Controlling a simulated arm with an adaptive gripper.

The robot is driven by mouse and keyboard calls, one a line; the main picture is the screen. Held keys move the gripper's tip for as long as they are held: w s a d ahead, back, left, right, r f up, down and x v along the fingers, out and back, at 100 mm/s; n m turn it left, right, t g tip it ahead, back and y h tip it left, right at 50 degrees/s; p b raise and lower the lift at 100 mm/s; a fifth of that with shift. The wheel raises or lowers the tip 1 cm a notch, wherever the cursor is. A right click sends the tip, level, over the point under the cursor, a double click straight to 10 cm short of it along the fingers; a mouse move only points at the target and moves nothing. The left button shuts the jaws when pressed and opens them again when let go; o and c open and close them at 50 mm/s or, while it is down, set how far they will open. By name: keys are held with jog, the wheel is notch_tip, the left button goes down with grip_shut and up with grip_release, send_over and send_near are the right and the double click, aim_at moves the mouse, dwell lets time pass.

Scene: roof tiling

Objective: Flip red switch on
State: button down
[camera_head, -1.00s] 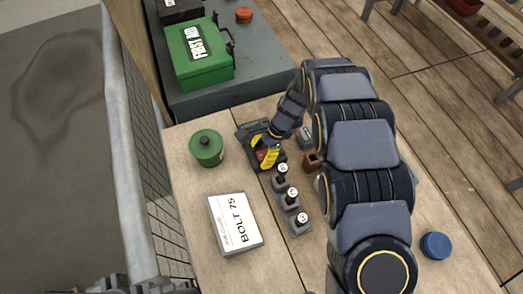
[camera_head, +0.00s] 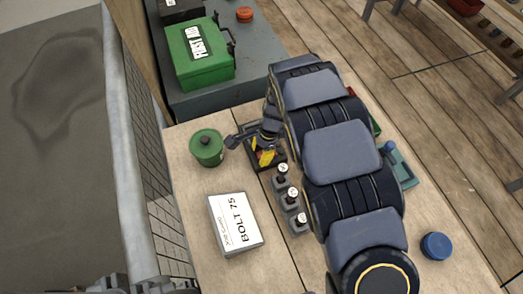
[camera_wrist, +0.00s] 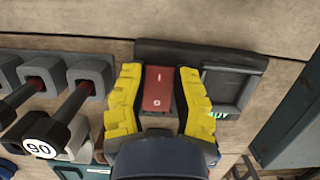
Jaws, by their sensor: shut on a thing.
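The red switch (camera_wrist: 158,88) sits on a dark panel (camera_wrist: 215,53) on the bench, seen in the wrist view. It is a red rocker with small white marks at its two ends. My gripper (camera_wrist: 159,80) has its yellow fingers on both sides of the switch and is shut on it. In the head view my gripper (camera_head: 265,157) is over the dark panel (camera_head: 251,131), and the switch is hidden there by the fingers and wrist.
A row of black levers with white round tops (camera_head: 291,192) stands close to the panel. A blue round lid (camera_head: 436,246) lies at right.

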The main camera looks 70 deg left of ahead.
jog(key=shift+f, duration=0.1)
jog(key=c, duration=1)
grip_release()
jog(key=shift+o, duration=0.2)
jog(key=v, duration=1.2)
jog(key=shift+s, duration=0.2)
jog(key=shift+w, duration=0.1)
